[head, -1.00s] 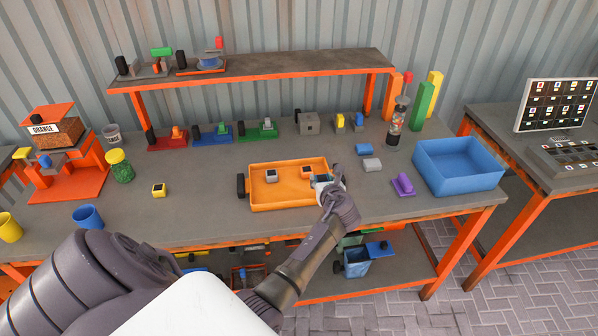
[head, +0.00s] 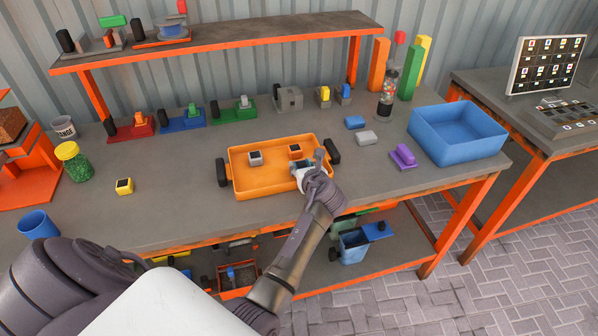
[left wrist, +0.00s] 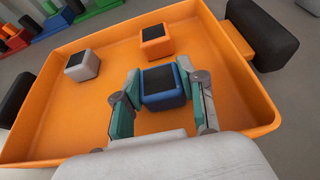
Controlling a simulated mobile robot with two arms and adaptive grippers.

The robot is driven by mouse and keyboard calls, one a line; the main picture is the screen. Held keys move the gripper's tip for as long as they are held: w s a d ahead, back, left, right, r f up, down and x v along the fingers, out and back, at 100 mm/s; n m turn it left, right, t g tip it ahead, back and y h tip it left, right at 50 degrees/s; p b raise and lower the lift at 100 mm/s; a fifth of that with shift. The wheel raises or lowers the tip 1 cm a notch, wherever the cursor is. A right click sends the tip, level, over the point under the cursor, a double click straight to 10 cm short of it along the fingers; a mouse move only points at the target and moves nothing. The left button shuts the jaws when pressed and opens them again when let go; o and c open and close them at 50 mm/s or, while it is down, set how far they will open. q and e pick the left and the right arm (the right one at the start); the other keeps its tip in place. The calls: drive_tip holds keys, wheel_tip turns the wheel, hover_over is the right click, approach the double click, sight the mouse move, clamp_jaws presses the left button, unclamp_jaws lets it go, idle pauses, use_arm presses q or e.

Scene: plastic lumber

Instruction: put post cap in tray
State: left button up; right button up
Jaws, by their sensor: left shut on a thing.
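The orange tray (head: 262,187) with black side handles lies on the workbench. A grey post cap (head: 255,158) and an orange post cap (head: 295,151) sit inside it; both also show in the left wrist view, the grey one (left wrist: 82,68) at left and the orange one (left wrist: 157,45) at the back. My left gripper (left wrist: 162,84) is shut on a blue post cap (left wrist: 165,98) with a dark top, inside the tray's outline. I cannot tell whether it touches the tray floor. A yellow post cap (head: 124,187) stands on the bench left of the tray. My right gripper is not in view.
A blue bin (head: 455,145) stands at the right end of the bench. A purple part (head: 403,155), a grey block (head: 366,138) and a blue block (head: 354,122) lie right of the tray. A raised shelf (head: 225,40) spans the back. Bench between the yellow cap and tray is clear.

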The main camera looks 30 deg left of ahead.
use_arm(q)
drive_tip(key=shift+d+r, duration=0.2)
drive_tip(key=shift+f, duration=0.1)
drive_tip(key=o, duration=1.1)
drive_tip(key=shift+f, duration=0.15)
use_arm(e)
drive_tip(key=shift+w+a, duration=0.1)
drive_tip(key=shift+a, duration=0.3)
